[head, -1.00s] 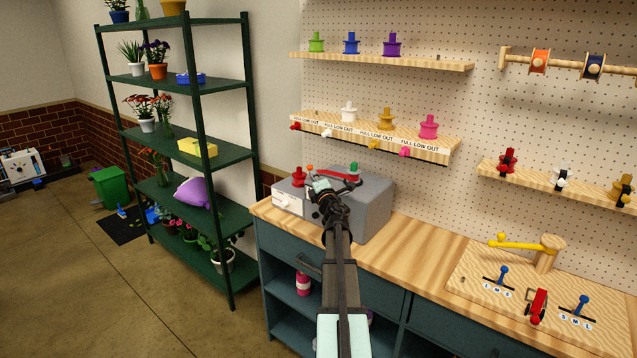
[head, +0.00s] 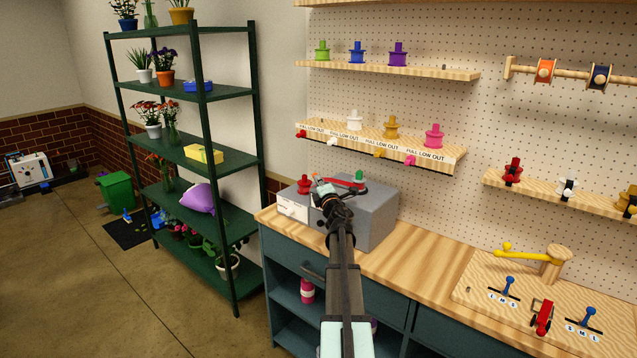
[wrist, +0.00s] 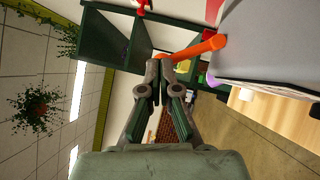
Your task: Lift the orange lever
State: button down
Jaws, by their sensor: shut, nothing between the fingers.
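The orange lever (wrist: 200,48) sticks out from the side of a grey box in the wrist view. In the head view only a small orange tip (head: 315,177) shows beside my gripper. My gripper (wrist: 160,66) is shut and empty. Its fingertips lie right at the lever's free end in the wrist view; I cannot tell whether they touch it. In the head view my gripper (head: 323,187) is at the upper front of the grey box (head: 376,214) and hides part of it and of the lever.
A red knob (head: 304,184) and a green knob (head: 359,177) stand on the box. A green shelf rack (head: 208,130) stands left. The wooden counter (head: 412,252) right of the box is clear up to a lever board (head: 480,290).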

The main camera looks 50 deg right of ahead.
jog(key=shift+d+r+p, duration=0.3)
jog(key=shift+p, duration=0.05)
dwell(0.3)
jog(key=shift+w+d+r+p, duration=0.1)
jog(key=shift+d+r+p, duration=0.6)
jog(key=shift+d+p, duration=0.1)
jog(key=shift+d+r+p, duration=0.25)
jog(key=shift+d+p, duration=0.1)
jog(key=shift+d, duration=0.5)
jog(key=shift+d+r, duration=0.1)
jog(key=shift+d, duration=0.8)
jog(key=shift+a, duration=0.1)
jog(key=shift+s+a+r+p, duration=0.15)
jog(key=shift+s+r+p, duration=0.1)
jog(key=shift+p, duration=0.15)
jog(key=s+a+r, duration=0.2)
jog(key=s, duration=0.3)
jog(key=s+a+r, duration=0.3)
jog(key=s, duration=0.3)
jog(key=shift+d, duration=0.1)
